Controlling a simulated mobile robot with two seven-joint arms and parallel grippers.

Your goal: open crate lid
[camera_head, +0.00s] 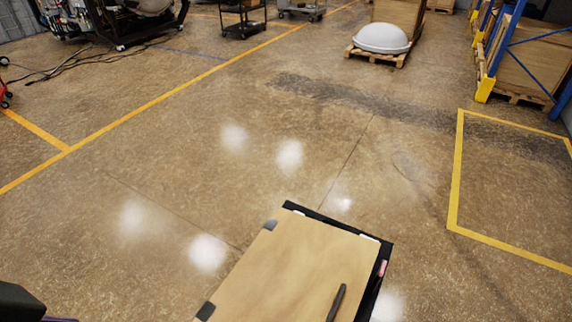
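No crate lid can be made out for certain. A flat tan panel (290,268) with a black rim and dark corner pieces lies at the bottom centre, cut off by the lower edge. A thin black object (336,302) lies on it, and a small pink object (382,268) is at its right rim. Large brown box-like crates stand far off, at the back centre (398,14) and back right (535,60). Neither of my grippers can be made out. A dark shape at the lower left corner may be part of my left arm.
A white dome (381,38) rests on a pallet (376,57) at the back. A blue rack (505,45) stands at right. Machinery (115,20), cables (75,68) and a dark cart (242,20) are at the back left. The middle floor is clear, with yellow lines.

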